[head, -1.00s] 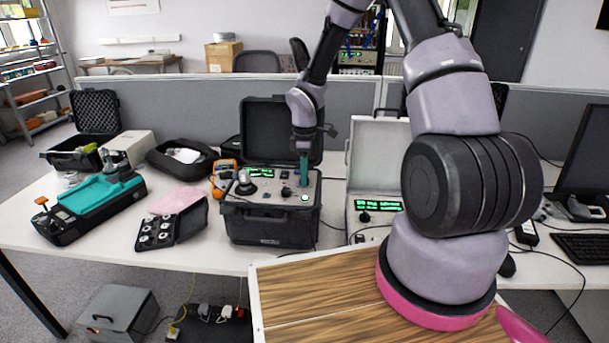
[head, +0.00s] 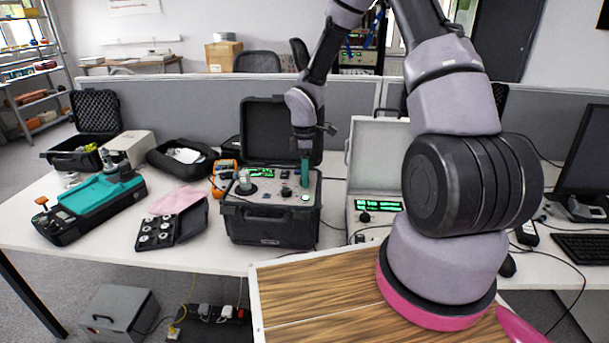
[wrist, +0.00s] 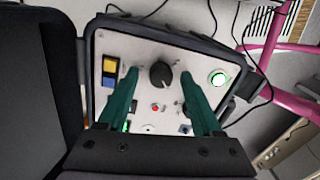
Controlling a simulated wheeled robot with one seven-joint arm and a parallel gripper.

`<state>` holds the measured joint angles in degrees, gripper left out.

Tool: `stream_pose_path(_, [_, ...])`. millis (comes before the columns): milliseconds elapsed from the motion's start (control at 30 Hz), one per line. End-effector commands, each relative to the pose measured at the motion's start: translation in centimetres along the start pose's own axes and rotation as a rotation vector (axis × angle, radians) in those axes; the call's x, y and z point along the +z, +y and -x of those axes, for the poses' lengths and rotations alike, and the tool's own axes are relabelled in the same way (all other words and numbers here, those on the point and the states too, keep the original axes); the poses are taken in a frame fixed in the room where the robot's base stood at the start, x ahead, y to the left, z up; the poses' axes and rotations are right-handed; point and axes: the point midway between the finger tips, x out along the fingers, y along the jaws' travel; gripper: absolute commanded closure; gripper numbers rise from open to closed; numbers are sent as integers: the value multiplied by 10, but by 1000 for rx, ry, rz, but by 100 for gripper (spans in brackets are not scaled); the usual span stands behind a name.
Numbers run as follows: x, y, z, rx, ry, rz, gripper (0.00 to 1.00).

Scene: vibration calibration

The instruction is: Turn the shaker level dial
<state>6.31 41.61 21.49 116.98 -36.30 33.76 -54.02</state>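The shaker unit is a black open case (head: 270,225) with a light control panel, standing on the white table. In the wrist view its panel (wrist: 140,50) carries a black round dial (wrist: 160,74) with a pale pointer mark. My gripper (head: 304,182) points down over the right part of this panel. In the wrist view its two teal fingers (wrist: 159,76) are open, one on each side of the dial with a gap to both. I cannot tell whether the tips reach down to the knob's height.
A lit green round button (wrist: 218,78), a small red button (wrist: 155,107) and yellow and blue switches (wrist: 109,73) sit near the dial. The raised lid (head: 268,125) stands behind. An orange meter (head: 224,175) is left of the case, a silver case (head: 377,160) right.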

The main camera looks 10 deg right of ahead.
Motion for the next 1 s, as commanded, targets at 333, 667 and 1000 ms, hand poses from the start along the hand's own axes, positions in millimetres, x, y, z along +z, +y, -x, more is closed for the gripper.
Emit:
stream_pose_path(333, [0, 0, 4, 0, 0, -1, 34])
stream_pose_path(667, [1, 1, 62, 4, 1, -2, 34])
stream_pose_path(1000, [0, 0, 106, 0, 0, -2, 34])
